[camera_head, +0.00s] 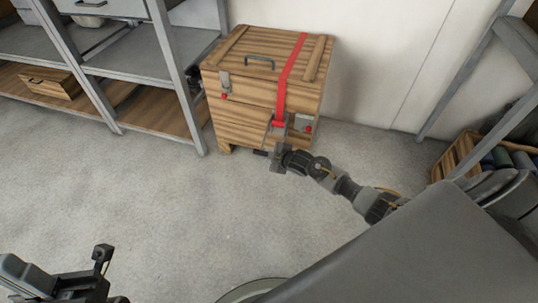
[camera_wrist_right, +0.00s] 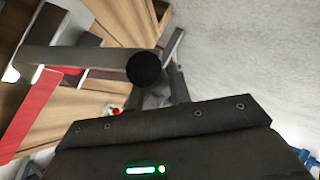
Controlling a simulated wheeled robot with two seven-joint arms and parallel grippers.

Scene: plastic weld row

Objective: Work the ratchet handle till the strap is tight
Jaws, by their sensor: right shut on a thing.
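A wooden crate (camera_head: 222,62) stands against the wall with a red strap (camera_head: 291,70) running over its lid and down its front. The strap also shows in the right wrist view (camera_wrist_right: 28,108). The ratchet (camera_head: 279,124) sits at the strap's lower end on the crate front. My right gripper (camera_head: 270,155) is at the ratchet, low in front of the crate, shut on its handle. In the right wrist view a grey bar with a round black end (camera_wrist_right: 88,58) crosses in front of the jaws and partly hides the grip. My left gripper (camera_head: 104,268) is at the lower left, far from the crate; its jaws are unclear.
A metal shelf rack (camera_head: 150,55) stands close to the crate's left side, with a small wooden box (camera_head: 50,82) on its low board. Another rack (camera_head: 500,125) and a wooden bin (camera_head: 456,152) are at the right. The grey floor (camera_head: 180,210) between is clear.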

